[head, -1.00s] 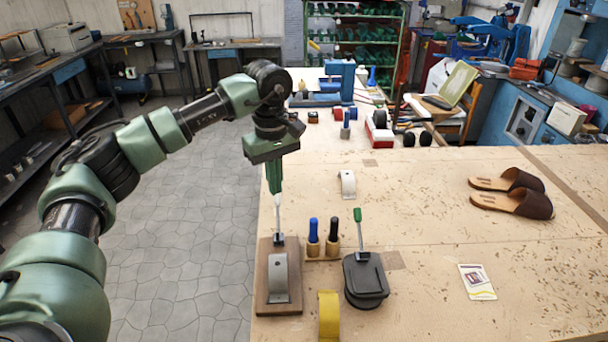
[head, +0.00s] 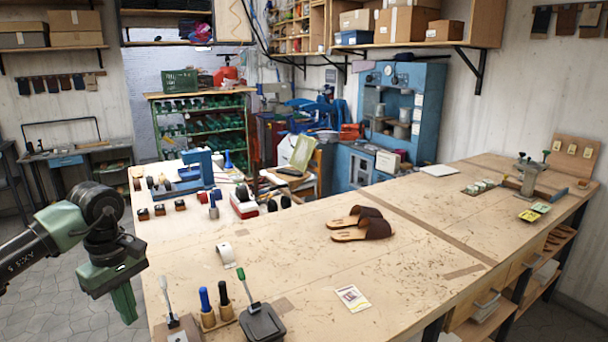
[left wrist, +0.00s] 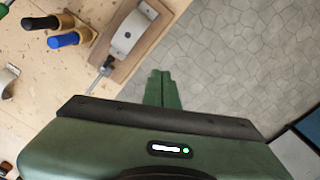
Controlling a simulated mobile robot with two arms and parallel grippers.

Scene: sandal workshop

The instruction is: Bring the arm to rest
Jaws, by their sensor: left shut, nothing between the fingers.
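My left gripper (head: 124,303) hangs at the lower left of the head view, just left of the bench edge, with its green fingers pointing down. In the left wrist view its fingers (left wrist: 162,88) are together with nothing between them, seen against the grey floor. A wooden board (left wrist: 123,70) with a curved metal piece (left wrist: 129,35) lies on the bench near the fingers. A metal-shafted tool (left wrist: 103,72) stands at the board's end. My right gripper is in neither view.
Open floor (head: 60,300) lies left of the bench.

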